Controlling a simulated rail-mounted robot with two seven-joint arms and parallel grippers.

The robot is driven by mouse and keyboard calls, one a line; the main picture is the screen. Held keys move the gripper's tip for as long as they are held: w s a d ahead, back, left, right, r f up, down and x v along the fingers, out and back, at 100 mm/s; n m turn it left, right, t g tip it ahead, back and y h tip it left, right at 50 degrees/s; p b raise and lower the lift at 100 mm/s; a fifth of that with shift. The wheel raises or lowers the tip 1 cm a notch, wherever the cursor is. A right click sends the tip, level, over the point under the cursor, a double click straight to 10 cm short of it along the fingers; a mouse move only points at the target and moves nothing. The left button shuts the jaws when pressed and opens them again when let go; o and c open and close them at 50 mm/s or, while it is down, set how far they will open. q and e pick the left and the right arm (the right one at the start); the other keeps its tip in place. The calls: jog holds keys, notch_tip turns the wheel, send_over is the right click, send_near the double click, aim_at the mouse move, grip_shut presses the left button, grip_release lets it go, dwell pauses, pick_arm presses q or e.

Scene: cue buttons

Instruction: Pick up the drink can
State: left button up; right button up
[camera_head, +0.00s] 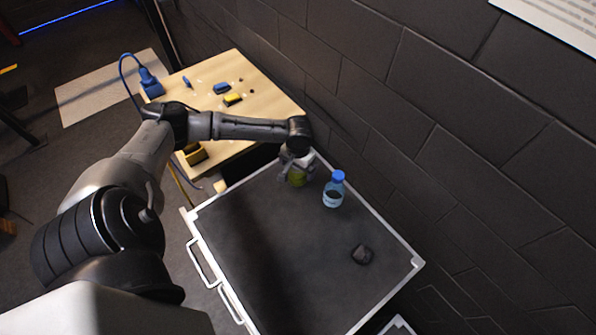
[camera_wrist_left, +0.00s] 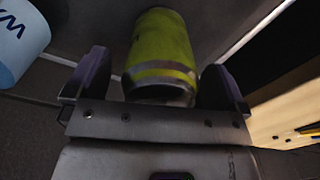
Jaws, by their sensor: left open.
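The drink can (camera_wrist_left: 160,55) is yellow-green with a silver end. In the left wrist view it lies between the two fingers of my left gripper (camera_wrist_left: 158,85), with a gap beside each finger. In the head view the green can (camera_head: 297,178) stands near the far corner of the dark-topped cabinet, partly hidden by my left gripper (camera_head: 288,163). My left gripper is open around the can. My right gripper is not in view.
A blue-capped bottle (camera_head: 334,190) stands right of the can; its label shows at upper left in the wrist view. A small dark object (camera_head: 361,254) lies on the cabinet top (camera_head: 270,270). A wooden table (camera_head: 255,85) and a brick wall are behind.

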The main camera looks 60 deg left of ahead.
pick_arm(q)
jog(key=shift+f, duration=0.2)
jog(key=shift+c, duration=0.2)
jog(key=c, duration=0.9)
jog(key=shift+c, duration=0.2)
